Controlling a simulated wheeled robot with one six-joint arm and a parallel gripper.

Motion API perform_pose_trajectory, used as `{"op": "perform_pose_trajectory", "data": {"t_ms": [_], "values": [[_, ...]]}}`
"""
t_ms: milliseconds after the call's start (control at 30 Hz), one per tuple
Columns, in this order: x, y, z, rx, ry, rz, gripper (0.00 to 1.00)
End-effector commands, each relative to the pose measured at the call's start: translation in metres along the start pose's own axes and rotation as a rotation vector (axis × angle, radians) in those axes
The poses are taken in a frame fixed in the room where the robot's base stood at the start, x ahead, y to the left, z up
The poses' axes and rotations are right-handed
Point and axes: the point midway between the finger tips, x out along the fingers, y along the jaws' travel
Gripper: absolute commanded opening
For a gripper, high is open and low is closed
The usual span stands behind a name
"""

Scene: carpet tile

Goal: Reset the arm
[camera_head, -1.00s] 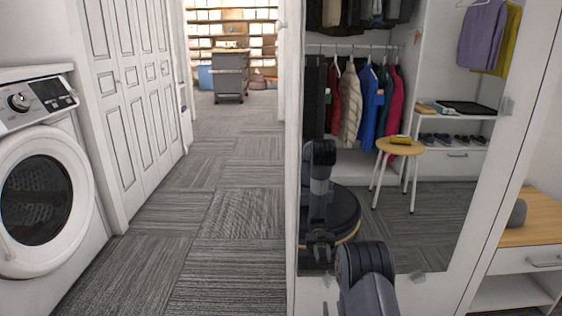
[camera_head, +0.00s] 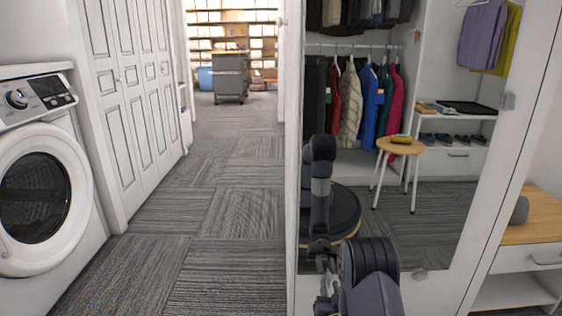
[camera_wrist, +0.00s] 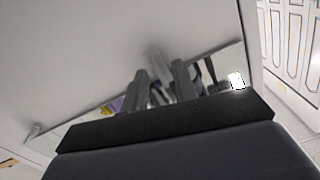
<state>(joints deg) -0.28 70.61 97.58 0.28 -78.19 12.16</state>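My arm (camera_head: 370,275) rises at the bottom of the head view, folded close in front of a mirrored wardrobe door (camera_head: 440,220). My gripper (camera_wrist: 160,78) shows in the wrist view as two grey fingers beyond a dark bar. The fingers stand apart with a gap between them, and I see nothing held. Behind them are a pale panel and a strip of mirror. In the head view the fingers cannot be made out clearly.
A washing machine (camera_head: 42,185) stands at left beside white folding doors (camera_head: 135,90). Carpeted floor (camera_head: 225,210) runs clear towards a far room with a grey cart (camera_head: 230,76). A wooden-topped cabinet (camera_head: 540,225) stands at right. The mirror reflects clothes and a stool.

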Motion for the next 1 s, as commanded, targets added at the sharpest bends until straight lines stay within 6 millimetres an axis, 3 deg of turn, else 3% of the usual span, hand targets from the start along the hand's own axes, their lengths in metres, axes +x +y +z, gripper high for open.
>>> {"op": "perform_pose_trajectory", "data": {"t_ms": [700,1000], "values": [[-0.0005,0.0,0.0002,0.569,0.0,0.0,0.27],[-0.0004,-0.0001,0.0002,0.724,0.0,0.0,0.27]]}}
